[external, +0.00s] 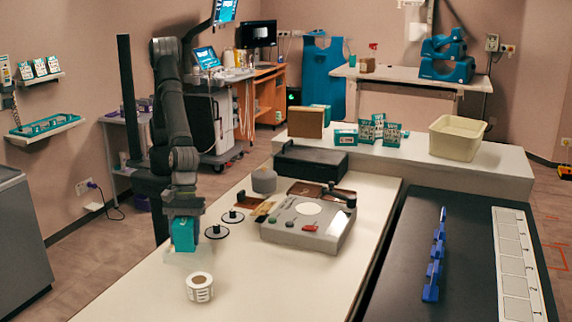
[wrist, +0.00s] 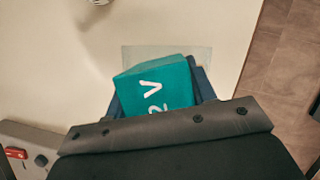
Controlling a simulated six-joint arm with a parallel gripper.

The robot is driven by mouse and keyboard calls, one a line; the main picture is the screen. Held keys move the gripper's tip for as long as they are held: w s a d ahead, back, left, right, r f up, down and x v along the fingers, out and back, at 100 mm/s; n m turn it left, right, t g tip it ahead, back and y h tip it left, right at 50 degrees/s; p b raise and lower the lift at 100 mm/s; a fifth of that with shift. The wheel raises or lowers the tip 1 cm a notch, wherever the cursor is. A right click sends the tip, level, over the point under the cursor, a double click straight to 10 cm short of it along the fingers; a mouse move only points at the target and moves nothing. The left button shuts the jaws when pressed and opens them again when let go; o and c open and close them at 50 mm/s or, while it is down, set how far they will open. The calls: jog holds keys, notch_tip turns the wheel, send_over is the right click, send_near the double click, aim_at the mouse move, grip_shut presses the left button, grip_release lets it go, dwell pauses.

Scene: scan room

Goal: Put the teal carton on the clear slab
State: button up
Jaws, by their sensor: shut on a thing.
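The teal carton (external: 183,234) hangs below my gripper (external: 183,210) at the left of the white table in the external view. In the wrist view my gripper (wrist: 160,88) is shut on the carton (wrist: 155,82), with a dark finger on each side and white marks on its face. The clear slab (wrist: 150,52) shows in the wrist view as a pale see-through rectangle, partly hidden by the carton. The carton overlaps its near part in that view; I cannot tell whether they touch.
A white label roll (external: 199,288) stands on the table in front of the carton. Two black spool stands (external: 216,231) are just right of it. A grey device (external: 308,222) sits further right. The table's left edge is close to the carton.

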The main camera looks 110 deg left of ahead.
jog(key=o, duration=1)
jog(key=shift+f, duration=0.1)
jog(key=shift+c, duration=0.2)
jog(key=v, duration=1.2)
jog(key=shift+s, duration=0.1)
jog(key=x, duration=1.1)
jog(key=shift+d+f, duration=0.1)
jog(key=shift+f, duration=0.1)
jog(key=shift+d, duration=0.1)
jog(key=shift+r, duration=1.15)
